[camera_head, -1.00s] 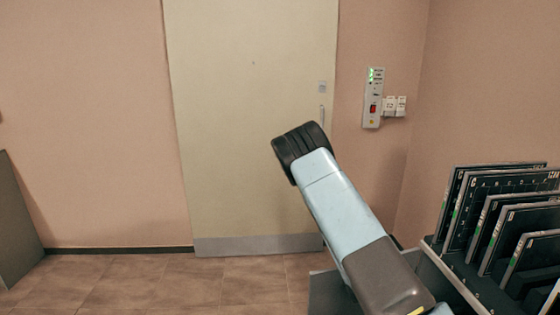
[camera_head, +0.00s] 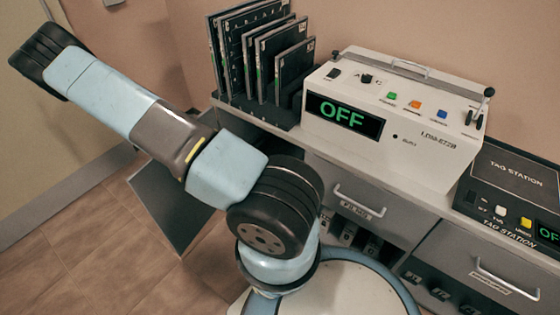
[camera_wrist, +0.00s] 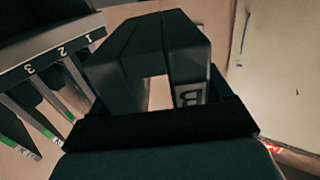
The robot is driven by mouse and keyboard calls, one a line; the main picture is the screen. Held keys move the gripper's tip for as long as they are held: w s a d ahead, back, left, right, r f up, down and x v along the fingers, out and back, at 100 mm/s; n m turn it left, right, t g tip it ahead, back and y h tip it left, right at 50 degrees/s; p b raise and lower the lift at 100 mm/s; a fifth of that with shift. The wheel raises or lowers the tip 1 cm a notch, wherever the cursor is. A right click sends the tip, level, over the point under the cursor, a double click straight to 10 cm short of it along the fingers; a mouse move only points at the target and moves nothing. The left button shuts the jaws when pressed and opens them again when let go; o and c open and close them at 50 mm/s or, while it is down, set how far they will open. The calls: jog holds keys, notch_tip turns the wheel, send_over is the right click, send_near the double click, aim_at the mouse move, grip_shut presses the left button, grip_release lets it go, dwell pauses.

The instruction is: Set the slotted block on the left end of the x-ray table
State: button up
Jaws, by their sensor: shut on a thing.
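I cannot make out the x-ray table in either view.
A rack of upright dark plates (camera_head: 265,55) stands on a counter beside a white console (camera_head: 400,110) reading OFF. A tag station (camera_head: 515,180) is at the right. Drawers (camera_head: 360,195) lie below. Open tiled floor (camera_head: 70,245) is at the lower left.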

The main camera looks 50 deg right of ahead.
jog(key=s+d+f+m+g+h, duration=0.5)
jog(key=s+d+f+g, duration=0.2)
jog(key=s+d+f, duration=0.2)
jog(key=s+d+f+m+g+h, duration=0.4)
jog(key=s+d+f+m+g, duration=0.2)
jog(key=s+d+f, duration=0.3)
jog(key=s+d+g, duration=0.1)
jog(key=s+d, duration=0.3)
jog(key=d, duration=0.2)
jog(key=shift+s+d+h, duration=0.15)
jog(key=shift+s+h, duration=0.1)
jog(key=shift+h, duration=0.15)
jog(key=shift+w, duration=0.1)
jog(key=w+d+f, duration=0.4)
jog(key=d, duration=0.1)
jog(key=w+d+f, duration=0.4)
jog(key=f, duration=0.1)
jog(key=shift+w+d+f, duration=0.1)
jog(key=shift+w+d, duration=0.25)
jog(key=shift+d, duration=0.05)
jog(key=shift+w+d+f, duration=0.15)
jog(key=shift+f, duration=0.35)
jog(key=shift+w+d+f, duration=0.15)
jog(key=shift+f, duration=1.05)
